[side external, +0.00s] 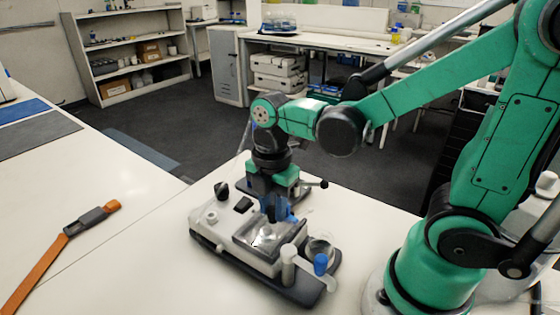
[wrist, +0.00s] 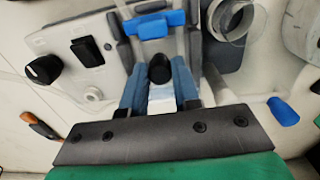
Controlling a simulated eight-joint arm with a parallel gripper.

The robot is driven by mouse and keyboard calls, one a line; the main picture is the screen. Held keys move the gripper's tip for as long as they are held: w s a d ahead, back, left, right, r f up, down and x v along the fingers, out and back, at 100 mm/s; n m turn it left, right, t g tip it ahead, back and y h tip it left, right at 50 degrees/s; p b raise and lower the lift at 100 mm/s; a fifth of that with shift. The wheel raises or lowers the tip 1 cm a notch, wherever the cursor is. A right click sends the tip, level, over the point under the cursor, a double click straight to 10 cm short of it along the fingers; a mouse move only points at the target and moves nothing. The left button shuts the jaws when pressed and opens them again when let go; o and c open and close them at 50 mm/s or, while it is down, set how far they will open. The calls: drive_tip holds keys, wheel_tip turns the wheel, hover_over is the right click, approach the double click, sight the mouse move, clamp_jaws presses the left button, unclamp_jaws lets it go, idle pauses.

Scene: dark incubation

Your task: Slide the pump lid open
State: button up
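The pump (side external: 212,238) is a white box on a dark base, standing on the bench in the side view. On its top is a dark-framed lid with a clear window (side external: 262,238). My gripper (side external: 279,212) points down over the lid's far part, and its blue fingers hide what is under them. In the wrist view, my gripper (wrist: 160,72) has its two fingers apart, with a round black knob (wrist: 160,68) between them. Whether they touch it I cannot tell. A blue bar (wrist: 155,25) lies just beyond the fingertips.
On the pump are a black dial (wrist: 43,69) and a black switch (wrist: 87,51). A clear cup (side external: 320,247) and a blue-ended piece (side external: 320,264) stand at its right. An orange strap (side external: 40,268) lies on the left bench, which is mostly clear.

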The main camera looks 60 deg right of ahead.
sight(258, 236)
drive_tip(key=shift+a, duration=3.8)
drive_tip(key=o, duration=0.7)
drive_tip(key=shift+c, duration=0.2)
